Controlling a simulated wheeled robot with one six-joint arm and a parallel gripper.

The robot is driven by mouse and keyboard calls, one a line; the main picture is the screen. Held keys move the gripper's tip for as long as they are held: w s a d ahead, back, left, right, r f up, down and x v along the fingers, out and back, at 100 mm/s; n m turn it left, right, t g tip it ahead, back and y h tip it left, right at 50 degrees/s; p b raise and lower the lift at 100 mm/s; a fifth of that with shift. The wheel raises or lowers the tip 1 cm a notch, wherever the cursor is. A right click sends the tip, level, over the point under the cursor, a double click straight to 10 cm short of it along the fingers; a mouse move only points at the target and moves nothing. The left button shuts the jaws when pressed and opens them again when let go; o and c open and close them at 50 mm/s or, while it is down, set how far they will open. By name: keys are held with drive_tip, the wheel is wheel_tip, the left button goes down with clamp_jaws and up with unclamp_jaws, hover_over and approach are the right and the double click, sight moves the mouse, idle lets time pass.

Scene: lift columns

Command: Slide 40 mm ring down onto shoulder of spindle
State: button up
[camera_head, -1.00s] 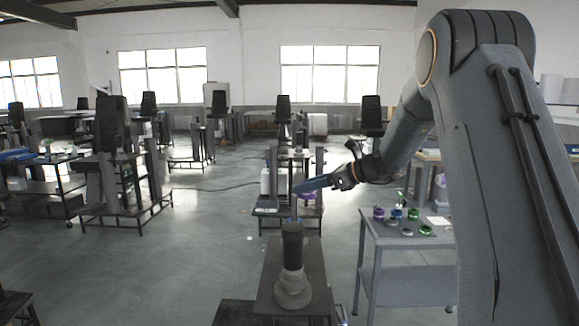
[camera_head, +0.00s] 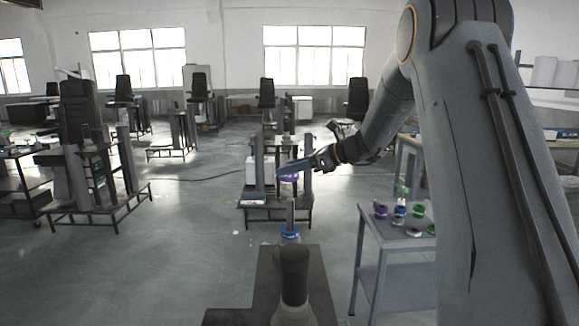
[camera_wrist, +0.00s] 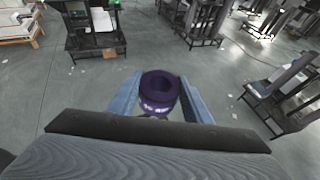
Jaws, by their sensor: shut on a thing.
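A dark purple ring (camera_wrist: 160,91) with pale marks on its side sits between the two blue fingers of my gripper (camera_wrist: 160,95) in the wrist view. The fingers are shut on it from both sides, and floor shows around it. In the head view my gripper (camera_head: 288,172) reaches in from the right, with the purple ring (camera_head: 289,178) at its tips. The spindle (camera_head: 290,214) stands upright as a thin grey rod below the gripper in the picture. A blue band or ring (camera_head: 290,234) shows at its foot. The gap between ring and rod tip is hard to judge.
A thick dark post (camera_head: 294,275) stands on a dark bench in front, partly hiding the spindle's foot. A grey side table (camera_head: 395,275) at the right carries several coloured rings. Other stands and chairs fill the hall behind, with open floor at the left.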

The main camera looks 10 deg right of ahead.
drive_tip(key=b, duration=0.3)
hover_over(291, 217)
drive_tip(key=w, duration=0.1)
drive_tip(key=shift+w+d+f, duration=0.1)
drive_tip(key=shift+f, duration=2.6)
drive_tip(key=shift+d, duration=0.15)
drive_tip(key=shift+p, duration=0.75)
drive_tip(key=shift+f+p, duration=0.1)
drive_tip(key=shift+p, duration=0.55)
drive_tip(key=shift+f, duration=0.15)
drive_tip(key=shift+f+b, duration=3.3)
drive_tip(key=shift+f, duration=2.35)
